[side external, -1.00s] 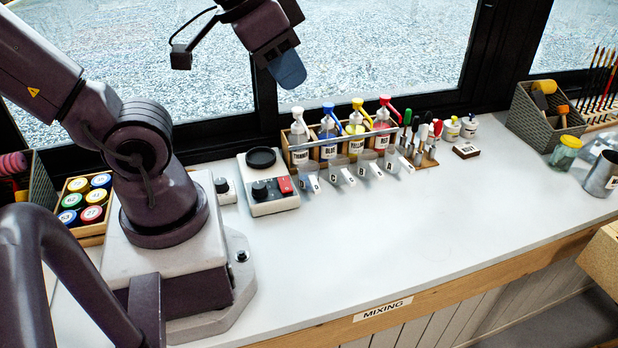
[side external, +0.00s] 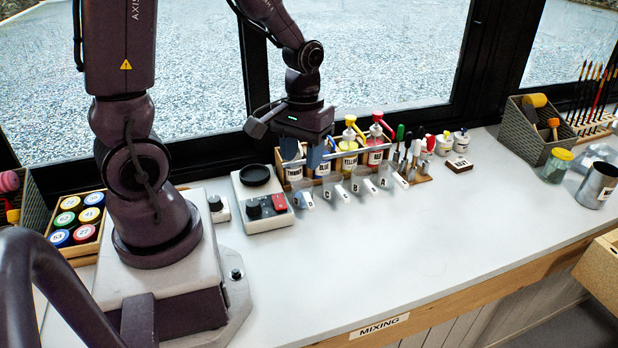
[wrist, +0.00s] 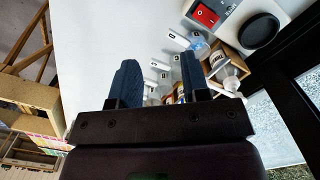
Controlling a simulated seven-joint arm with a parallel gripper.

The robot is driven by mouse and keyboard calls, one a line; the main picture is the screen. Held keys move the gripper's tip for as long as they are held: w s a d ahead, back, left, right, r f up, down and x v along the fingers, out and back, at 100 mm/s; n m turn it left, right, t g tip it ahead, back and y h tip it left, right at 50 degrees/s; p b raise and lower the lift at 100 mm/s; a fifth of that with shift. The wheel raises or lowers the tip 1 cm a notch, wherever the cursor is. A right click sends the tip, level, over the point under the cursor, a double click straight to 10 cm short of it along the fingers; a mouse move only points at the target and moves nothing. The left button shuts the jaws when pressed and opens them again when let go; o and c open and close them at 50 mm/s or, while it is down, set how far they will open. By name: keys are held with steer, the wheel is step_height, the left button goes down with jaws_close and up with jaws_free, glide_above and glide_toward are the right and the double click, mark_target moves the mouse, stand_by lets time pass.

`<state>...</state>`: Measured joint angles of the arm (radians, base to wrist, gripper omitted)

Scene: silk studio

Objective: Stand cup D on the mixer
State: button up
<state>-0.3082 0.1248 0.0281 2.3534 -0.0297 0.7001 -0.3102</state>
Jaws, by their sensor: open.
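Cup D (side external: 302,190) is a small clear cup with a white label tab. It stands at the left end of a row of similar cups, in front of the pump bottles. In the wrist view cup D (wrist: 199,46) shows near the right finger. The mixer (side external: 264,218) is a pale box with a round black plate, a dark knob and a red switch, left of the cups. The mixer (wrist: 222,8) is also at the wrist view's upper right. My gripper (side external: 302,158) is open and empty, above the row's left end. Its fingers hide parts of the bottles.
A wooden rack (side external: 388,139) with labelled pump bottles stands directly behind the cups. Tools in a block (side external: 418,172) stand to its right. A metal can (side external: 597,186) and a grey caddy (side external: 530,148) are far right. The bench front (side external: 420,235) is clear.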

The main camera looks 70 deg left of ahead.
mark_target(309, 200)
steer(key=a+f+n, duration=0.1)
steer(key=f+n, duration=0.1)
steer(key=f, duration=0.1)
steer(key=w+a+f+n, duration=0.1)
steer(key=a+f+n, duration=0.1)
steer(key=f+n, duration=0.1)
steer(key=w+a+f+n, duration=0.1)
steer(key=a+f+n, duration=0.1)
steer(key=f+n, duration=0.1)
steer(key=shift+w+f, duration=0.2)
steer(key=shift+f, duration=0.45)
steer(key=shift+w+a+n, duration=0.2)
steer(key=shift+w+n, duration=0.15)
steer(key=shift+n, duration=0.45)
steer(key=shift+f, duration=2.95)
jaws_close()
steer(key=shift+r, duration=0.1)
steer(key=shift+r, duration=0.1)
steer(key=shift+r, duration=0.95)
